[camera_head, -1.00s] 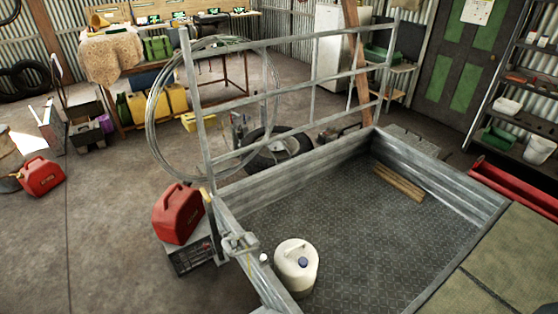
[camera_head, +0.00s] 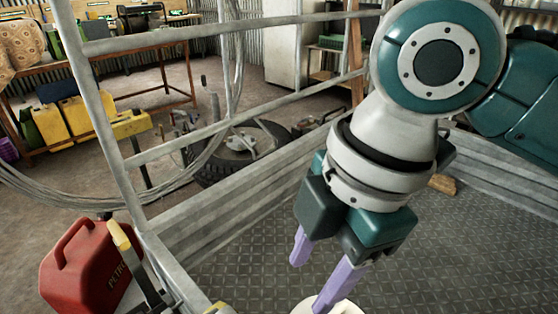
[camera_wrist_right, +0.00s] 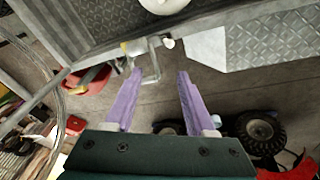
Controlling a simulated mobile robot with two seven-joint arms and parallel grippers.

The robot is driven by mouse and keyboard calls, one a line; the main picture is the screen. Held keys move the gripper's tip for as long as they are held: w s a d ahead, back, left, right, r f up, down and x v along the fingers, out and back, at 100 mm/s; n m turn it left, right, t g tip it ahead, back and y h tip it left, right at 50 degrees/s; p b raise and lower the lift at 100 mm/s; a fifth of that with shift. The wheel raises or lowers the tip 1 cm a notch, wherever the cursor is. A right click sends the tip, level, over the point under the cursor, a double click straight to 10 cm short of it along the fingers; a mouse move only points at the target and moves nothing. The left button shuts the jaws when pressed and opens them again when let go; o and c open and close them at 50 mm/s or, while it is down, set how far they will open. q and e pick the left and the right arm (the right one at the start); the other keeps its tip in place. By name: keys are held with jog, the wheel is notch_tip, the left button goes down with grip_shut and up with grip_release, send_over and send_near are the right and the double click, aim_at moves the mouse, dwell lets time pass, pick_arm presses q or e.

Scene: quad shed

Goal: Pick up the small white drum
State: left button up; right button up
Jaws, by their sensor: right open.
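The small white drum (camera_head: 348,308) is mostly cut off by the bottom edge of the head view, on the dark tread-plate floor (camera_head: 430,270) of the metal tray. My right gripper (camera_head: 306,285) is open, its purple fingers spread and pointing down. One finger overlaps the drum in the head view. In the right wrist view the drum (camera_wrist_right: 165,5) is cut by the top edge, beyond the fingertips of the gripper (camera_wrist_right: 160,72), and nothing is between the fingers. My left gripper is out of view.
A red petrol can (camera_head: 85,268) stands just outside the tray at left. The tray's metal rail frame (camera_head: 105,130) rises between the can and the arm. A tyre (camera_head: 240,150) and a coil of wire lie behind the rail. The tray floor right of the gripper looks clear.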

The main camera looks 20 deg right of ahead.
aim_at(345, 306)
jog(key=w+d+f+n+b, duration=0.1)
jog(key=d+f+b, duration=0.2)
jog(key=f+b, duration=0.3)
jog(key=w+d+f+n+g+h+b, duration=0.1)
jog(key=w+d+f+b, duration=0.1)
jog(key=f+b, duration=0.4)
jog(key=w+d+f+n+h+b, duration=0.1)
jog(key=d+f+b, duration=0.3)
jog(key=f+b, duration=0.3)
jog(key=shift+w+n+b, duration=0.25)
jog(key=shift+n+b, duration=0.15)
jog(key=shift+b, duration=0.5)
notch_tip(345, 306, down, 5)
jog(key=shift+d+r+b, duration=0.1)
jog(key=shift+r+b, duration=0.05)
jog(key=shift+b, duration=0.7)
jog(key=f, duration=0.1)
jog(key=f+b, duration=0.1)
jog(key=f, duration=0.1)
jog(key=f+b, duration=0.1)
jog(key=f, duration=0.1)
jog(key=shift+w+a, duration=0.25)
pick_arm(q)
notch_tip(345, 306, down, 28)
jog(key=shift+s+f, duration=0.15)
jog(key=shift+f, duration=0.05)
pick_arm(e)
grip_shut()
jog(key=shift+r, duration=0.1)
